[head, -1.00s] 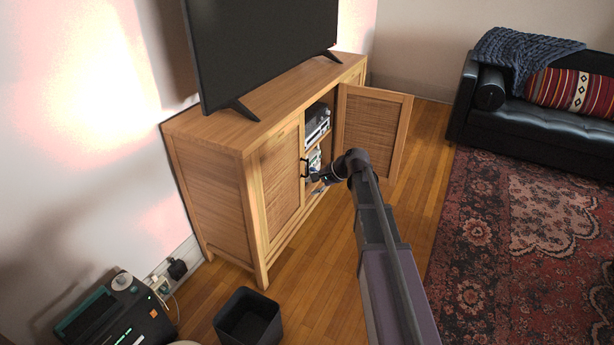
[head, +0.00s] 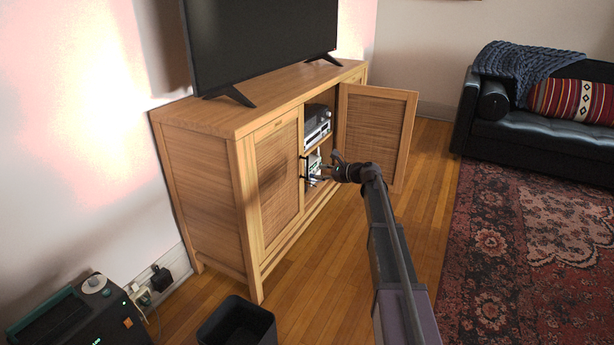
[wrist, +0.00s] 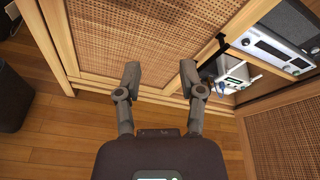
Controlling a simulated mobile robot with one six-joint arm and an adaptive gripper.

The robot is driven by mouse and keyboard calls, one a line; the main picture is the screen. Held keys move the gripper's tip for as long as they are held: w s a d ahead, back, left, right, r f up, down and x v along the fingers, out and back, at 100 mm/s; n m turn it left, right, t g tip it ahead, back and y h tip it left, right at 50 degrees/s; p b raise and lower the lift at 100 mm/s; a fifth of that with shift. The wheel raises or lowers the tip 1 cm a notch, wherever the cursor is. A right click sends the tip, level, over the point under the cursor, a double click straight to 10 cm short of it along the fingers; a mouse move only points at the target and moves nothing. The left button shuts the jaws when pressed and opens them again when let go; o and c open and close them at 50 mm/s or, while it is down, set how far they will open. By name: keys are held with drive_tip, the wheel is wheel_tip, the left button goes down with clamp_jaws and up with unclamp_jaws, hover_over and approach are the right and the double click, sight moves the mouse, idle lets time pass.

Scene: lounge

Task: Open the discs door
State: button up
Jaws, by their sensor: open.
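The wooden cabinet (head: 200,190) stands against the wall with woven-panel doors. Its left door (head: 280,180) looks shut and has a black handle (head: 303,168) at its right edge. Its right door (head: 375,135) stands wide open. My gripper (head: 328,164) is open and empty in front of the cabinet, just right of the handle. In the wrist view my gripper (wrist: 160,74) has its fingers spread before the left door (wrist: 150,35), apart from the handle (wrist: 221,41).
Electronic devices (head: 317,124) sit on shelves behind the open door. A television (head: 260,40) stands on the cabinet. A dark bin (head: 238,322) and a black machine (head: 80,320) are at front left. A rug (head: 530,240) and black sofa (head: 540,135) are at right.

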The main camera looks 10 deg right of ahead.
drive_tip(key=w+d+f+m+t+b, duration=0.3)
drive_tip(key=w+d+f+m+b, duration=0.3)
drive_tip(key=w+b, duration=0.3)
drive_tip(key=shift+d+f+m+t+y+b, duration=0.3)
drive_tip(key=shift+d+t+b, duration=0.1)
drive_tip(key=shift+d+b, duration=0.15)
drive_tip(key=shift+w, duration=0.1)
hover_over(307, 177)
drive_tip(key=shift+w+d, duration=0.15)
drive_tip(key=shift+w, duration=0.2)
idle(0.3)
clamp_jaws()
